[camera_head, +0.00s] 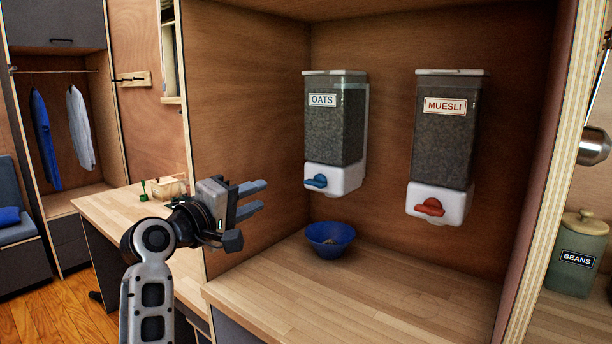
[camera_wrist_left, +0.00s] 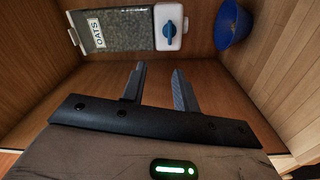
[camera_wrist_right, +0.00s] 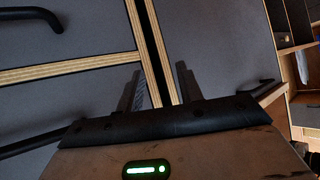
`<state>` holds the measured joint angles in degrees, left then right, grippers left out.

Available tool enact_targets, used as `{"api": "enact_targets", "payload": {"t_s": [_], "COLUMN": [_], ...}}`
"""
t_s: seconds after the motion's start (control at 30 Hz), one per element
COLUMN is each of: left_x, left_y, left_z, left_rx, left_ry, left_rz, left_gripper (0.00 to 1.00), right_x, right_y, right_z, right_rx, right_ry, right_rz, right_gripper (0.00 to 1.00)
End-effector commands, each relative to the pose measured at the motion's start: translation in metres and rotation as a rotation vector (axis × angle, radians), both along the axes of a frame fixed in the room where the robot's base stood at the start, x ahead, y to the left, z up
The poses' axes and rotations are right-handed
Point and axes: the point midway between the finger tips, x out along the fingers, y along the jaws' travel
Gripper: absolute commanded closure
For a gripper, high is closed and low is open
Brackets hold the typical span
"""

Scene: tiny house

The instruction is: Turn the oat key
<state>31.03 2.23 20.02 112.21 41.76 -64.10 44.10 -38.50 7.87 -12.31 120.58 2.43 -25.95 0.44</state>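The oats dispenser (camera_head: 335,125) hangs on the back wall of the wooden niche, with a label reading OATS. Its blue key (camera_head: 316,181) sits on the white base at the front. The key also shows in the left wrist view (camera_wrist_left: 169,31), beyond the fingers. A blue bowl (camera_head: 330,238) stands on the counter below the dispenser with a little content in it. My left gripper (camera_head: 258,198) is open and empty, left of the key and apart from it. My right gripper (camera_wrist_right: 158,88) shows only in its own wrist view, open and empty in front of grey cabinet fronts.
A muesli dispenser (camera_head: 445,135) with a red key (camera_head: 429,207) hangs to the right of the oats. The niche's left wall (camera_head: 245,110) stands behind my left gripper. The counter (camera_head: 390,295) is clear at the front. A beans jar (camera_head: 578,255) stands at far right.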

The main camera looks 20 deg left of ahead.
Motion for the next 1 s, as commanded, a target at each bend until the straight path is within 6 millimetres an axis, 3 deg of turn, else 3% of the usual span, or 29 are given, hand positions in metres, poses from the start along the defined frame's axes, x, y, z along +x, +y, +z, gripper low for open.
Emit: {"api": "enact_targets", "payload": {"t_s": [0.13, 0.37, 0.8, 1.0], "left_x": [-0.003, 0.012, 0.1, 0.13], "left_y": [-0.005, -0.012, -0.045, -0.055], "left_z": [-0.014, -0.018, -0.016, -0.017], "left_rx": [-0.205, -0.25, -0.243, -0.242], "left_ry": [0.09, 0.112, 0.111, 0.109], "left_rz": [-0.021, -0.028, -0.03, -0.027], "left_gripper": [0.7, 0.7, 0.7, 0.7], "right_x": [-0.003, -0.005, -0.003, -0.002], "right_y": [-0.002, -0.004, -0.004, -0.005], "right_z": [0.001, -0.003, 0.006, 0.006], "right_rx": [-0.022, -0.033, -0.043, -0.044], "right_ry": [0.013, 0.022, 0.016, 0.016], "right_rz": [0.009, 0.016, 0.018, 0.018], "right_gripper": [0.64, 0.64, 0.64, 0.64]}}
